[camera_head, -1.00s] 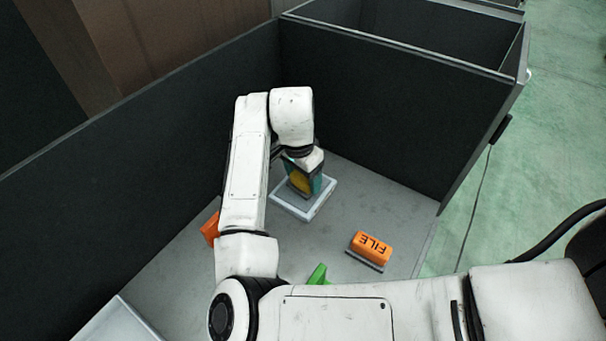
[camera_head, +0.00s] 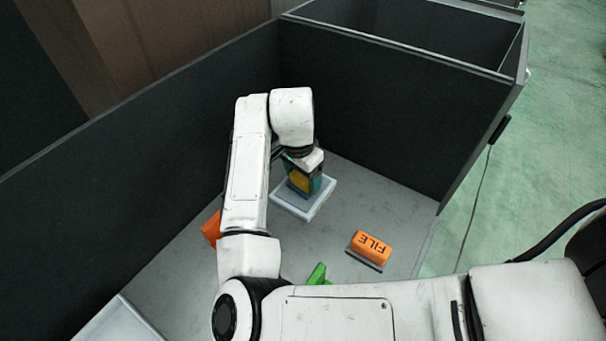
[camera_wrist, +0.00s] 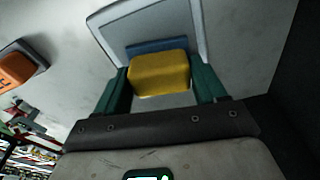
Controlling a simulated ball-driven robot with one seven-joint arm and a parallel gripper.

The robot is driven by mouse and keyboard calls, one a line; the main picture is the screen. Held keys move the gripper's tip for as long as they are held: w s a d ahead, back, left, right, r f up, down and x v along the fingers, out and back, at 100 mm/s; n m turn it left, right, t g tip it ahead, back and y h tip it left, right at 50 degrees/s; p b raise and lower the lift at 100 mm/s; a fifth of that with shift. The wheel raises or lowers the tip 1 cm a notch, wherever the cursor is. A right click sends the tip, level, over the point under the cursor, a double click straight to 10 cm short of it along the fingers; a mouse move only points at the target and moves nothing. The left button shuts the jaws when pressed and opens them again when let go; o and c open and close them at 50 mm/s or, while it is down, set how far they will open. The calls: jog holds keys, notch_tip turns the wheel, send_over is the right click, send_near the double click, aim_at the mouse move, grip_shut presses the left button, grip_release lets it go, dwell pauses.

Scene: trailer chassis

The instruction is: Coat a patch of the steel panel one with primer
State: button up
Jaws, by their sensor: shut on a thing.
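My gripper (camera_wrist: 160,90) is shut on a yellow block-shaped tool (camera_wrist: 160,72) with a blue base (camera_wrist: 155,46). The yellow tool (camera_head: 299,181) also shows in the head view, between my green fingers. It is over a light grey square panel with a raised rim (camera_head: 303,207), which lies on the grey floor of the bay. The panel (camera_wrist: 195,22) fills the top middle of the wrist view. I cannot tell whether the blue base touches the panel. No coating shows on the visible part of the panel.
An orange block marked FILE (camera_head: 372,247) lies right of the panel. A green object (camera_head: 318,274) and another orange object (camera_head: 211,229) are partly hidden by my arm. A second pale panel or tray (camera_head: 118,325) is at bottom left. Dark walls (camera_head: 400,110) enclose the bay.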

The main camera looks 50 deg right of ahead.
jog(key=shift+r+p, duration=3.15)
jog(key=shift+r, duration=0.3)
